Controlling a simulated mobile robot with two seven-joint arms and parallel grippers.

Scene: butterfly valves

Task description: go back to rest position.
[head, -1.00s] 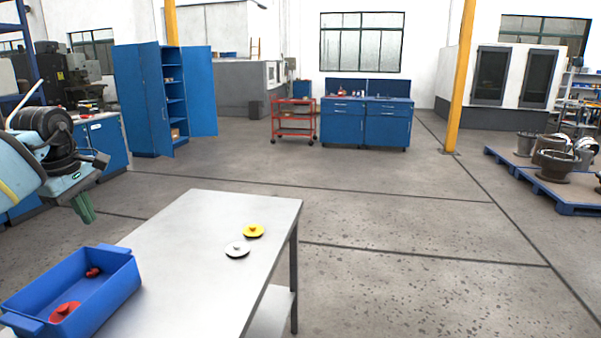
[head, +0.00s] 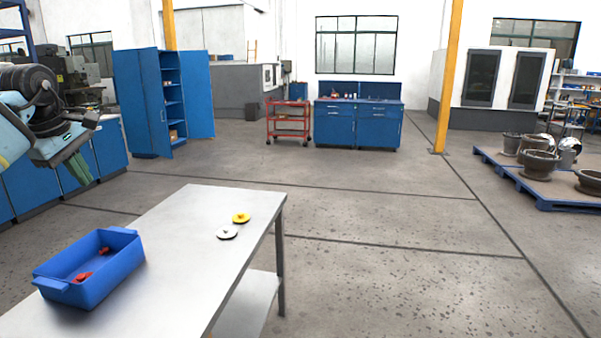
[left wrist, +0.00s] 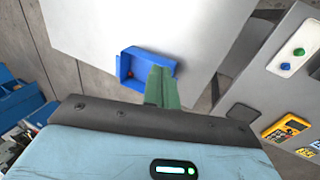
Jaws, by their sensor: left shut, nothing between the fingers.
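My left gripper (head: 78,168) hangs at the left of the head view, above and beyond the blue bin, with its green fingers together and empty. In the left wrist view the closed green fingers (left wrist: 163,86) overlap the edge of the blue bin (left wrist: 128,68). In the head view the blue bin (head: 112,285) stands on the metal table with red valve pieces (head: 82,277) inside. A yellow disc valve (head: 241,217) and a white disc valve (head: 227,233) lie apart from the bin, near the table's far right corner. My right gripper is not in view.
The grey metal table (head: 190,270) has a lower shelf. Blue cabinets (head: 110,150) stand behind my left arm. A red cart (head: 289,122), a yellow post (head: 446,80) and a blue pallet (head: 540,195) stand farther off. The floor right of the table is open.

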